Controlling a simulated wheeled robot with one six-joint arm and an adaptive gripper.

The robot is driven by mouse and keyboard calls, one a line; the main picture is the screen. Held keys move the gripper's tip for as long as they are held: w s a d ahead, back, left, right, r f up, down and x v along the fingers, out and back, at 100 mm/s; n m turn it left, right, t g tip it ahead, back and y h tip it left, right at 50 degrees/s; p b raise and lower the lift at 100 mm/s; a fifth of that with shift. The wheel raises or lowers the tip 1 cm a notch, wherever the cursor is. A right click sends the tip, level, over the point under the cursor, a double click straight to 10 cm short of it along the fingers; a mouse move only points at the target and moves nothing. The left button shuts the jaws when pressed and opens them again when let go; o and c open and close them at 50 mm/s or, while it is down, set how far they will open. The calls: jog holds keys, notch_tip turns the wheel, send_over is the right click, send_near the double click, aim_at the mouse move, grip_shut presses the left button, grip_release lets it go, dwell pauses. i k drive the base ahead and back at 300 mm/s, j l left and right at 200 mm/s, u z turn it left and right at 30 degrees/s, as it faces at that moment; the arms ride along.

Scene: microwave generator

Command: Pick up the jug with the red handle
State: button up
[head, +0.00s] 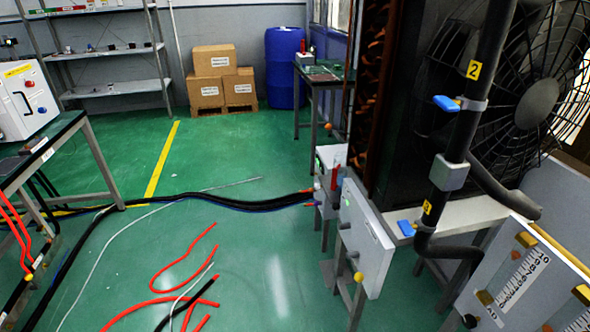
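I cannot make out a jug with a red handle for certain. A small grey item with a red upper part (303,50) stands on the far table (322,75), beside the blue barrel. It is too small to tell what it is. My gripper is not in view.
Green floor is open in the middle, with red hoses (185,262) and black cables (230,203) lying across it. A large fan unit (535,100) with black pipes fills the right. Cardboard boxes (215,60), a blue barrel (284,75) and shelves (110,55) stand behind. A workbench (95,160) is left.

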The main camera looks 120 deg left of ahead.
aim_at(340, 170)
jog(key=k+u, duration=0.1)
jog(key=u, duration=2.6)
jog(key=l+u, duration=0.15)
jog(key=u, duration=0.25)
jog(key=l+u, duration=0.1)
jog(key=u, duration=0.25)
jog(key=z, duration=0.9)
jog(key=k+z, duration=0.1)
jog(key=z, duration=0.8)
jog(key=k+z, duration=0.1)
jog(key=z, duration=0.35)
jog(key=l+z, duration=0.1)
jog(key=z, duration=0.8)
jog(key=u, duration=3.1)
